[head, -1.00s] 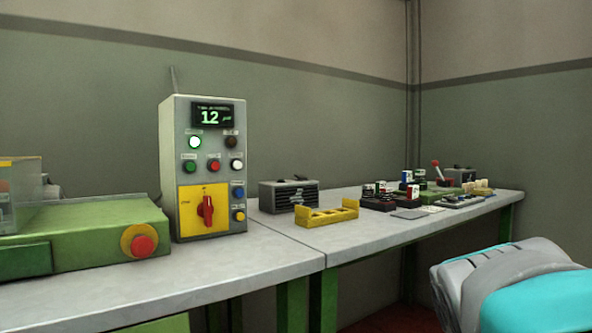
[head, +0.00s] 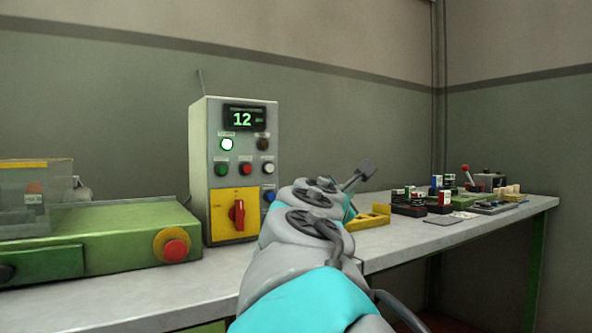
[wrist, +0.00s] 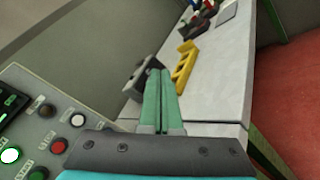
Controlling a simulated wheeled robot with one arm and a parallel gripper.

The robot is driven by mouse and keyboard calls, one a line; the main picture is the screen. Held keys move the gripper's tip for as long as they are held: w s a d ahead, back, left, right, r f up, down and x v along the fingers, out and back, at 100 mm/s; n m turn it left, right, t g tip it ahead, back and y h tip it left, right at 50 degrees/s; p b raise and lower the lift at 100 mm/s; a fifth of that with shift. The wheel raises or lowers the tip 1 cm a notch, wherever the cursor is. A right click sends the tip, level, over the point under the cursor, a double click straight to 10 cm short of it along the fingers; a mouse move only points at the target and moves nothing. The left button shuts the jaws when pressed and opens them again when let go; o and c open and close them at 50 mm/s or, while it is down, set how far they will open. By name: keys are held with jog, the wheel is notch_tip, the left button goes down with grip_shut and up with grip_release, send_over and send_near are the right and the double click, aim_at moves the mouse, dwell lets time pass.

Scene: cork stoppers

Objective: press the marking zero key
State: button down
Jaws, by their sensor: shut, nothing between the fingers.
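The grey control box (head: 198,170) stands on the bench with a green "12" on its display (head: 243,119). Below are a lit white lamp (head: 227,144), a dark one (head: 263,144), and green (head: 222,170), red (head: 246,168), white (head: 268,168) and blue (head: 269,195) keys. A yellow plate holds a red rotary switch (head: 237,214). My arm hides the panel's lower right. In the wrist view my gripper (wrist: 160,72) is shut and empty, right of the white key (wrist: 78,120), apart from the panel.
A green machine with a red stop button (head: 175,250) stands left of the box. A dark vented box (wrist: 140,80) and a yellow rack (wrist: 184,62) lie beyond my fingers. Small items crowd the bench's far end. The grey bench top (wrist: 215,80) is clear at right.

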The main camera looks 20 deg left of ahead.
aim_at(273, 171)
jog(key=s+a+r+n+y, duration=0.1)
jog(key=a+n, duration=0.1)
jog(key=a, duration=0.3)
jog(key=s+a+r+n+t+y, duration=0.1)
jog(key=a+r+n, duration=0.1)
jog(key=a, duration=0.3)
jog(key=shift+s+r+n+t+y, duration=0.3)
jog(key=shift+n, duration=0.1)
jog(key=shift+a, duration=0.1)
jog(key=shift+w+a+p, duration=0.55)
jog(key=shift+w+a, duration=0.9)
jog(key=shift+a, duration=0.2)
jog(key=shift+w+a+p, duration=0.5)
jog(key=shift+w+a, duration=0.95)
jog(key=shift+a, duration=0.2)
jog(key=shift+a, duration=0.15)
